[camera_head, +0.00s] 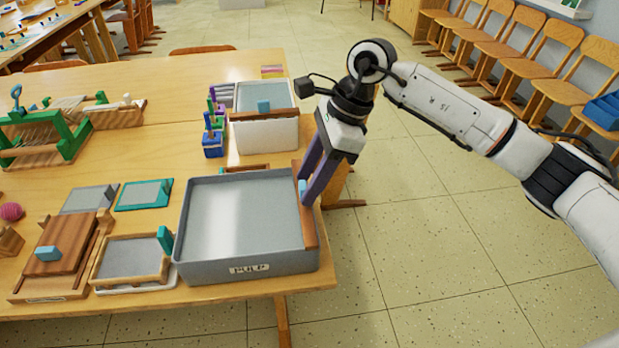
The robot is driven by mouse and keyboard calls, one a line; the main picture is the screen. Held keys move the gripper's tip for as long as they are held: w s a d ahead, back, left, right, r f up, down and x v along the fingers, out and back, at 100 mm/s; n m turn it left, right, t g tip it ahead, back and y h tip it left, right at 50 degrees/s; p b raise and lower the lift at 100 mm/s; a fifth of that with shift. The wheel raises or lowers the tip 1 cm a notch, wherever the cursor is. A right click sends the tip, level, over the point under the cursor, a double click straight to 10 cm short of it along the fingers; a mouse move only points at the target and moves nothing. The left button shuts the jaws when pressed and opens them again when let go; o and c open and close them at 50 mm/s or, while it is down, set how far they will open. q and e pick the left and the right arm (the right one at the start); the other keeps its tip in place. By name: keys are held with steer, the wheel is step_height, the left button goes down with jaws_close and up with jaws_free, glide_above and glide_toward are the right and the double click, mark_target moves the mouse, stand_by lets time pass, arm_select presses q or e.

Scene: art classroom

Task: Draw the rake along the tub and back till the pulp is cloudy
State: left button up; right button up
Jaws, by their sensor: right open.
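The grey tub (213,268) labelled PULP stands at the front right of the table, with flat pale grey pulp (240,215) inside. A wooden bar, which looks like the rake (308,226), lies along the tub's right side and carries a small light-blue grip (302,186). My right gripper (306,189) is open and points down at the light-blue grip, its dark purple fingers close around or beside it. I cannot tell whether they touch it, as the fingers hide part of the bar. My left gripper is not in view.
A white tub (266,136) with a light-blue block stands behind the grey tub, beside blue, green and purple stamp-like tools (213,146). Framed screens (130,262) and a wooden press (60,255) lie to the left. The table's right edge is close; open floor lies beyond.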

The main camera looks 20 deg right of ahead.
steer(key=v, duration=1)
